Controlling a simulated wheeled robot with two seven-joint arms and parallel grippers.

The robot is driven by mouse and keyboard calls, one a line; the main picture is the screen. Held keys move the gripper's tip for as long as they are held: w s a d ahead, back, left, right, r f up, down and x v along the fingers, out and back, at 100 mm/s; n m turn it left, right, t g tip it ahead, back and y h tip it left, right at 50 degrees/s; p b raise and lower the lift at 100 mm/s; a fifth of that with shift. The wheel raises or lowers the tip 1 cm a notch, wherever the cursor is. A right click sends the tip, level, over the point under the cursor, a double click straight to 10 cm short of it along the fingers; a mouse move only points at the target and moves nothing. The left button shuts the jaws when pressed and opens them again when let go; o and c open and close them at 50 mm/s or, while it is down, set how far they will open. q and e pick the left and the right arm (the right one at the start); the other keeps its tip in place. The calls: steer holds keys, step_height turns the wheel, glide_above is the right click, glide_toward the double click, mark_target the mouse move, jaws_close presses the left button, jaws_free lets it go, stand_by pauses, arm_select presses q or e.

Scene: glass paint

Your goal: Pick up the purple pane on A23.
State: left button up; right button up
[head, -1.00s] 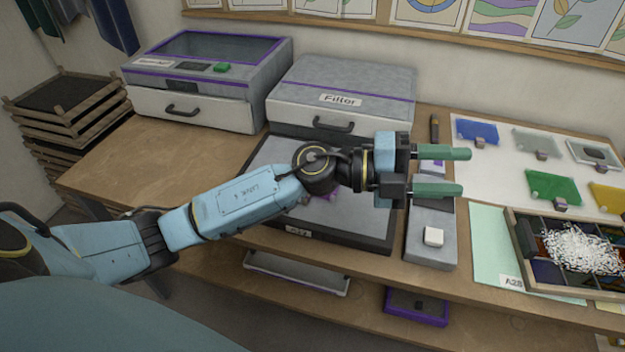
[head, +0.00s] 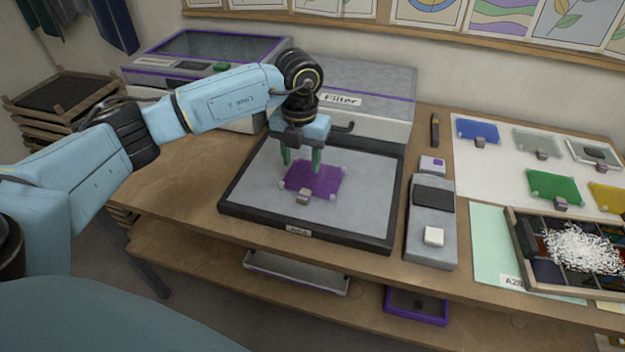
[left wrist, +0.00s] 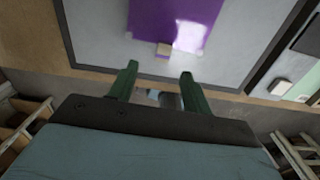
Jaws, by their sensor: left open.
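The purple pane (head: 314,178) lies flat on the grey, dark-framed board (head: 365,205), whose front label is too small to read surely. A small pinkish-brown block (head: 303,197) sits at the pane's near edge. My left gripper (head: 301,168) points down over the pane's far-left part, open with green fingers apart and nothing between them. In the left wrist view the purple pane (left wrist: 175,22) and its block (left wrist: 164,50) show beyond the fingertips (left wrist: 159,68). I cannot tell the exact height above the pane. My right gripper is not in view.
The box labelled Filter (head: 375,90) stands close behind the board. A grey device with a white block (head: 433,236) is to the right. Blue (head: 478,131), green (head: 553,187) and other panes lie on a white sheet, near a compartment tray (head: 520,240).

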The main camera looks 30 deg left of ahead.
arm_select(q)
glide_above(304, 193)
steer(key=f, duration=0.4)
steer(key=shift+w+a, duration=0.15)
steer(key=shift+a, duration=0.15)
steer(key=f, duration=0.5)
steer(key=shift+s+d+f, duration=0.15)
steer(key=shift+s+d, duration=0.05)
steer(key=shift+d, duration=0.2)
jaws_close()
